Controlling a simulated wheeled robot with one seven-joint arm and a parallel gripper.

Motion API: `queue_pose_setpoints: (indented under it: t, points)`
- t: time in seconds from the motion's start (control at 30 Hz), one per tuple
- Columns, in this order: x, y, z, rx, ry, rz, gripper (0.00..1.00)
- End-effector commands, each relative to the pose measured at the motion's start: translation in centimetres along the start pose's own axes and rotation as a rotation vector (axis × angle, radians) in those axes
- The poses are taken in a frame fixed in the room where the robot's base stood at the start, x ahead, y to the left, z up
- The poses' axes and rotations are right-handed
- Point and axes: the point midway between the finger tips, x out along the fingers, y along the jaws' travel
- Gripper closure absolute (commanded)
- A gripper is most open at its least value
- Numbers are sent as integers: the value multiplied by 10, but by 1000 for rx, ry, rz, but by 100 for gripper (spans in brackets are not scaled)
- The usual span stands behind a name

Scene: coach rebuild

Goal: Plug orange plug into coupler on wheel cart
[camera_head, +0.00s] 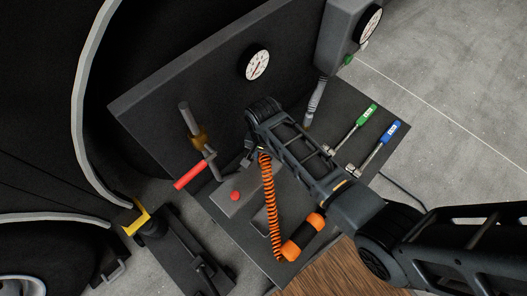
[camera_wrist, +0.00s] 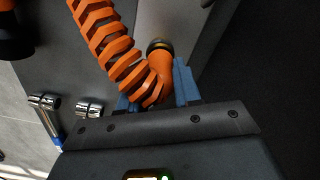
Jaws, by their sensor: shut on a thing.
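My gripper (camera_wrist: 155,88) shows at the bottom of the wrist view, with its blue fingers on either side of the orange plug (camera_wrist: 152,82). It is shut on the plug's bent orange body. A brass-coloured ring (camera_wrist: 159,46) sits at the plug's far end, against a grey surface; I cannot tell whether it belongs to the plug or the coupler, or whether they are joined. In the head view my gripper (camera_head: 247,160) is low in front of the cart's dark panel (camera_head: 190,85). The orange coiled hose (camera_head: 270,205) runs down from it. The plug is mostly hidden there.
An orange-and-black cylinder (camera_head: 302,237) lies at the hose's lower end. A red-handled lever (camera_head: 195,170) and a red button (camera_head: 235,196) stand left of my gripper. A large wheel (camera_head: 85,90) is at left.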

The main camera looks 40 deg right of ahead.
Motion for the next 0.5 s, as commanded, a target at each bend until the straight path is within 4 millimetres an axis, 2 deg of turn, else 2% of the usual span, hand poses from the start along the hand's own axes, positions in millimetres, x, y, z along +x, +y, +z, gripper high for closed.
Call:
queue_pose_setpoints:
  t: [0.47,0.5]
  points:
    - [6,-1,0,0,1,-1,100]
    - [6,-1,0,0,1,-1,65]
